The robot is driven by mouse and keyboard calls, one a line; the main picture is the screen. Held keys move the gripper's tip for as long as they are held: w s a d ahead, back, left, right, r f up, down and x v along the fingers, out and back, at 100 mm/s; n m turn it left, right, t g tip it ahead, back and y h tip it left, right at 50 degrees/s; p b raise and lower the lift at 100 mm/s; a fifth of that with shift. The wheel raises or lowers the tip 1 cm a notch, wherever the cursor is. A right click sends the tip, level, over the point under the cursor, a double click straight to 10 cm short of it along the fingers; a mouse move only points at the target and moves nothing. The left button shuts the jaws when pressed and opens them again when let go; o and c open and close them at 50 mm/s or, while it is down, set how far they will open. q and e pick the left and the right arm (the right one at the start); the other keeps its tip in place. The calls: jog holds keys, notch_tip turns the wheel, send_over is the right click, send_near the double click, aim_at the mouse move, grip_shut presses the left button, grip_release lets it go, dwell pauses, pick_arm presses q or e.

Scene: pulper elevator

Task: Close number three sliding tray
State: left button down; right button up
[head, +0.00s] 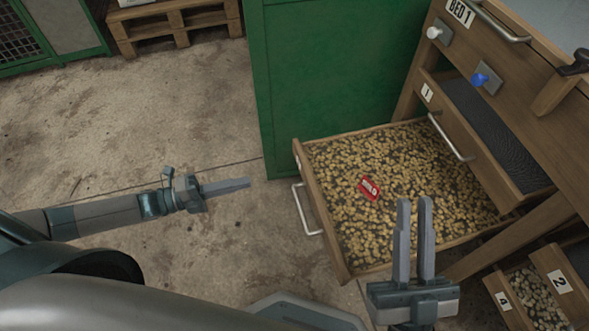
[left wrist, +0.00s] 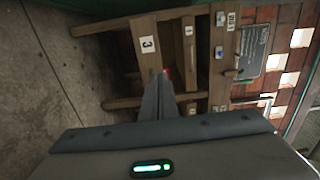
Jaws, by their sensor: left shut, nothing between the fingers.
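The number three sliding tray (head: 318,210) is pulled far out, a wooden tray full of pale beans with a metal handle (head: 307,210) on its front. A red tag (head: 369,188) lies on the beans. In the left wrist view the tray front (left wrist: 143,60) carries a label 3. My left gripper (head: 248,183) is shut and empty, left of the tray front and apart from it in the head view. Its fingers also show in the left wrist view (left wrist: 158,85), pointing toward the tray. My right gripper (head: 414,200) has its fingers slightly apart, in front of the tray's near side.
The wooden bed frame (head: 510,75) stands at the right, with tray 1 (head: 480,130) partly out above. Trays 2 (head: 560,281) and 4 (head: 503,300) are at lower right. A green cabinet (head: 330,80) stands behind the tray. The floor at left is clear.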

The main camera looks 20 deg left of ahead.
aim_at(303, 169)
pick_arm(q)
jog(key=shift+d, duration=0.1)
dwell(0.3)
